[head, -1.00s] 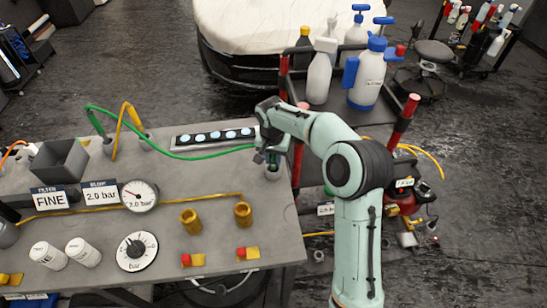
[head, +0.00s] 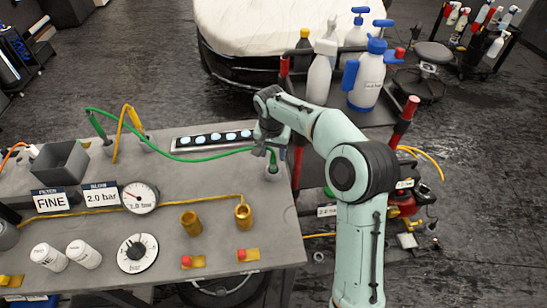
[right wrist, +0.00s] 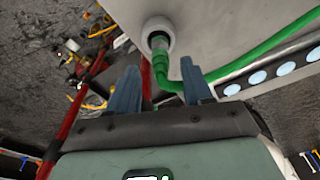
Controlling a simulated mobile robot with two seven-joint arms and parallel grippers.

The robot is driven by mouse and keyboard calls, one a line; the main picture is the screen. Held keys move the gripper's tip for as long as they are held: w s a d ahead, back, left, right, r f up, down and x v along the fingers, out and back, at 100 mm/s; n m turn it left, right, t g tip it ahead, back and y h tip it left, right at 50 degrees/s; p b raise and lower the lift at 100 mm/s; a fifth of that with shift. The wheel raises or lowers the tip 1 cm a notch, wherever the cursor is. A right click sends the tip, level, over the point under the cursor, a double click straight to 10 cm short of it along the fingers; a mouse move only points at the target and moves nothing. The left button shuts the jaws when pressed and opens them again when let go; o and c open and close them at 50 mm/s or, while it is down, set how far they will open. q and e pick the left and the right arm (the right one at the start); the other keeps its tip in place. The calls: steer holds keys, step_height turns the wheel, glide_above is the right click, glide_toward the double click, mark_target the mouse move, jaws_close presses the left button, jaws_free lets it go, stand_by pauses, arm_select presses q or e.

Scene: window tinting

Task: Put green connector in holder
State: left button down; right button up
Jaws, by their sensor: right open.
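The green connector (head: 272,158) stands upright in a grey cup-like holder (head: 272,173) at the right edge of the bench. In the right wrist view the connector (right wrist: 159,42) sits inside the round pale rim of the holder (right wrist: 150,24). A green hose runs from it to the left. My right gripper (head: 267,143) is just above the connector. In the right wrist view its two fingers (right wrist: 162,85) are apart with nothing gripped between them, and the connector lies beyond the tips. My left gripper is not in view.
A strip with pale round lights (head: 214,138) lies left of the holder. Another holder with a yellow hose (head: 134,118) stands farther left. Brass fittings (head: 191,222) and a pressure dial (head: 137,253) are at the front. A red-posted cart with bottles (head: 368,75) stands behind.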

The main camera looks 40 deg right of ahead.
step_height(320, 180, up, 8)
steer(key=shift+s+a+f+p, duration=0.2)
steer(key=shift+s+a+p, duration=0.1)
steer(key=shift+a+p, duration=0.1)
steer(key=shift+f, duration=0.1)
